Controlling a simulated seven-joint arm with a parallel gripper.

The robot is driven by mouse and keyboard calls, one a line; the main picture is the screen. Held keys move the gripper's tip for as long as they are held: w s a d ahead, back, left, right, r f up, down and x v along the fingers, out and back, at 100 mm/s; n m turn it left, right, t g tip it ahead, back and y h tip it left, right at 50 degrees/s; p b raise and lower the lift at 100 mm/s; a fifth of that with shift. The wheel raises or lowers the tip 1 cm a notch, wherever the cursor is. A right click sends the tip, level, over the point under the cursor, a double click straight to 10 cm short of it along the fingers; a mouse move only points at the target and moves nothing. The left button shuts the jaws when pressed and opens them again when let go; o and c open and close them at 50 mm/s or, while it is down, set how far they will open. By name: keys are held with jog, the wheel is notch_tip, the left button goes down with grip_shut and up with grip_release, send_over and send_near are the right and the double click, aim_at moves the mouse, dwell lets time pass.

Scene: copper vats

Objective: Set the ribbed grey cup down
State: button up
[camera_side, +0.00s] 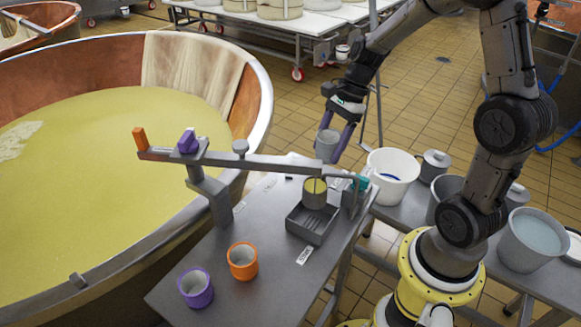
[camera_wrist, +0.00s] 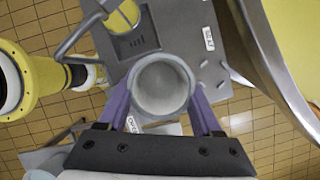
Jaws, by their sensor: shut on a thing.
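My gripper (camera_side: 333,146), with purple fingers, is shut on a grey cup (camera_side: 326,143). It holds the cup in the air, past the right end of the balance beam and above the far end of the table. In the wrist view the grey cup (camera_wrist: 160,86) sits between the two fingers (camera_wrist: 162,104), its round mouth facing the camera; it looks empty. The cup looks roughly upright. Its ribbing is too small to make out.
A grey beam (camera_side: 265,160) spans the steel table (camera_side: 215,285). A cup with yellow contents (camera_side: 314,195) is at its right end, over a grey tray (camera_side: 303,232). Orange (camera_side: 243,262) and purple (camera_side: 196,288) cups stand at the front. A white bucket (camera_side: 392,178) is at right.

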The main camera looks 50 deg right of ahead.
jog(key=w+d+f, duration=0.1)
jog(key=w+f, duration=0.2)
jog(key=w, duration=0.1)
jog(key=w+f, duration=0.3)
jog(key=w, duration=0.1)
jog(key=w+d+f, duration=0.1)
jog(key=w+f, duration=0.2)
jog(key=w, duration=0.1)
jog(key=shift+w+d, duration=0.25)
jog(key=shift+d, duration=0.05)
jog(key=shift+w+d+f, duration=0.1)
jog(key=shift+w+f, duration=0.35)
jog(key=shift+f, duration=1.55)
jog(key=shift+f, duration=0.15)
jog(key=o, duration=1.4)
jog(key=shift+c, duration=0.2)
